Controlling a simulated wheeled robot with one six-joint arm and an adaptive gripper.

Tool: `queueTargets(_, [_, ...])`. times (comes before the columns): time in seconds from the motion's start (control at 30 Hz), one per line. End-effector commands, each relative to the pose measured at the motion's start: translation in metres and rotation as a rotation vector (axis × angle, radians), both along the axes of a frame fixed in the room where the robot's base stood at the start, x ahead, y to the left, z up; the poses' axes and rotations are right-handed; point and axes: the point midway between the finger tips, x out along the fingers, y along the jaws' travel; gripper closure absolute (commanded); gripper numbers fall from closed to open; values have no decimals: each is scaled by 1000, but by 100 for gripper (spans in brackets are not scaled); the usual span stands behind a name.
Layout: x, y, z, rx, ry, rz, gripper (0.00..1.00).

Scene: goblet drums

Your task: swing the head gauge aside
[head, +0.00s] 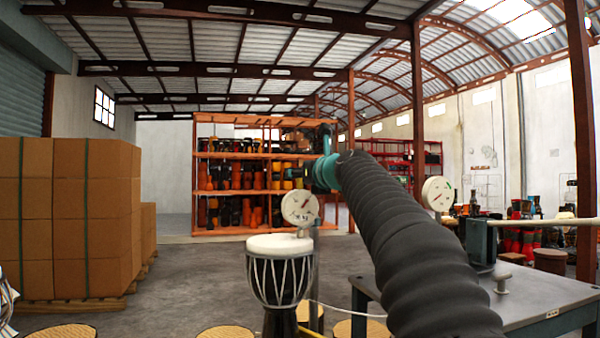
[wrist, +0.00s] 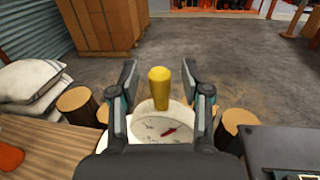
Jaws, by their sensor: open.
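The head gauge (head: 300,208), a round white dial with a red needle, stands at the white head of a goblet drum (head: 280,246). In the wrist view the gauge dial (wrist: 158,130) lies just below a yellow knob (wrist: 159,90). My gripper (wrist: 160,74) is open, with one finger on each side of the knob and a visible gap on both sides. The knob is not clear in the head view, where my gripper (head: 322,172) shows only in part, above the gauge. My own wrist hides the dial's lower part.
A grey metal table (head: 530,300) stands at the right, with a second dial (head: 438,193) above it. Stacked cartons (head: 70,215) are at the left. Wooden stumps (wrist: 78,104) stand around the drum. The floor beyond is clear.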

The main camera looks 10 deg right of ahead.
Motion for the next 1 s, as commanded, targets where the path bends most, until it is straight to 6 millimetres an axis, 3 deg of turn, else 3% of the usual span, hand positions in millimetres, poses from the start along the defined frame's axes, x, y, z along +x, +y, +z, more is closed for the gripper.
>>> queueTargets(0.37, [4, 1, 0, 0, -1, 0, 55])
queueTargets(0.53, [4, 1, 0, 0, 0, 0, 98])
queueTargets(0.57, [4, 1, 0, 0, 0, 0, 100])
queueTargets(1.0, [3, 8, 1, 1, 0, 35, 100])
